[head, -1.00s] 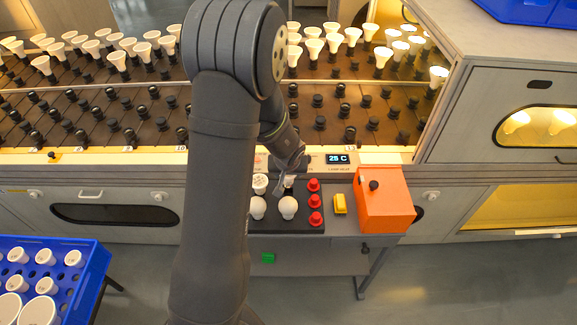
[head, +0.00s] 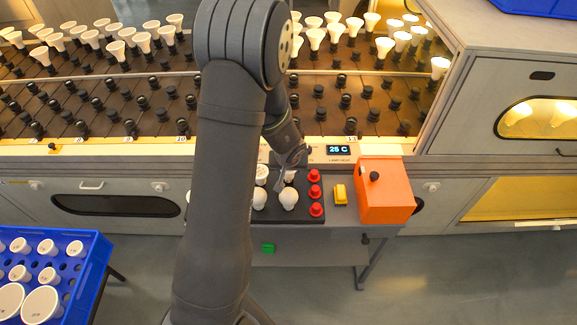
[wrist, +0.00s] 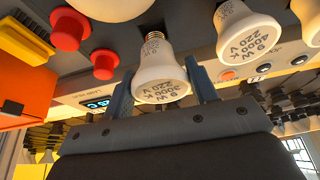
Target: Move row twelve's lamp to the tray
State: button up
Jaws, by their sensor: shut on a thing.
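My gripper (head: 285,181) is over the dark test panel (head: 262,215) at the front of the bench. Its two blue fingers (wrist: 163,92) are shut on a white reflector lamp (wrist: 162,85), marked 9 W 3000 K 220 V. The lamp's screw thread shows in the wrist view, pointing away from the camera. In the head view the lamp (head: 291,175) is small and partly hidden by the gripper. A blue tray (head: 92,270) with round holes stands at the lower left. It holds several white lamps. Numbered socket rows (head: 110,105) run along the back; my arm covers part of them.
Two round bulbs (head: 288,198) and another reflector lamp (head: 261,174) stand on the panel. Red buttons (head: 315,190), a yellow button (head: 340,194) and an orange box (head: 385,195) are to the right. Open floor (head: 150,275) lies between tray and panel.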

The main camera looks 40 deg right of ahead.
jog(key=shift+f, duration=1.45)
jog(key=o, duration=1.1)
jog(key=shift+c, duration=0.2)
jog(key=shift+r, duration=0.15)
jog(key=v, duration=1.7)
jog(key=shift+d+r, duration=0.1)
jog(key=x, duration=1.5)
jog(key=shift+x, duration=0.9)
